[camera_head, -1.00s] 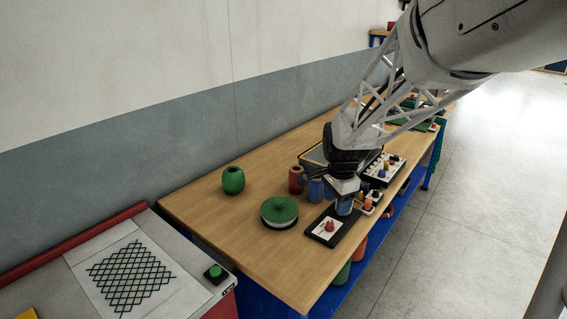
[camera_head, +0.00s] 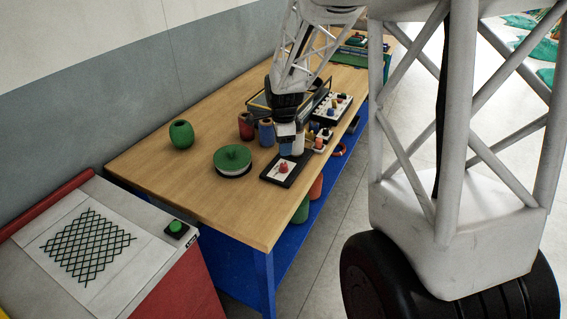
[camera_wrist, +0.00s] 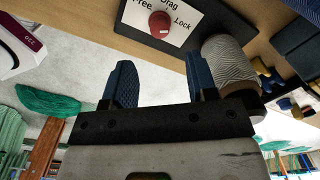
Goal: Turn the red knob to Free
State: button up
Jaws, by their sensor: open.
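The red knob (camera_head: 283,168) sits on a white label plate on a dark base (camera_head: 270,179) at the front edge of the wooden table. In the wrist view the knob (camera_wrist: 160,24) is at the top, with "Free" to its left, "Drag" above and "Lock" to its right. A small pale mark shows on the knob's lower side; I cannot tell for sure which way it points. My gripper (camera_wrist: 160,82) is open and empty, its two blue fingers apart. In the head view my gripper (camera_head: 286,148) is just behind and above the knob, not around it.
A ribbed grey spool (camera_wrist: 226,62) stands close by the right finger. A green-lidded round container (camera_head: 232,160) is left of the knob. Blue (camera_head: 265,131) and dark red (camera_head: 246,126) spools stand behind.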

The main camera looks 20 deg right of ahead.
aim_at(284, 164)
jog(key=shift+f, duration=0.1)
jog(key=shift+f, duration=3.8)
jog(key=shift+c, duration=0.2)
jog(key=c, duration=0.9)
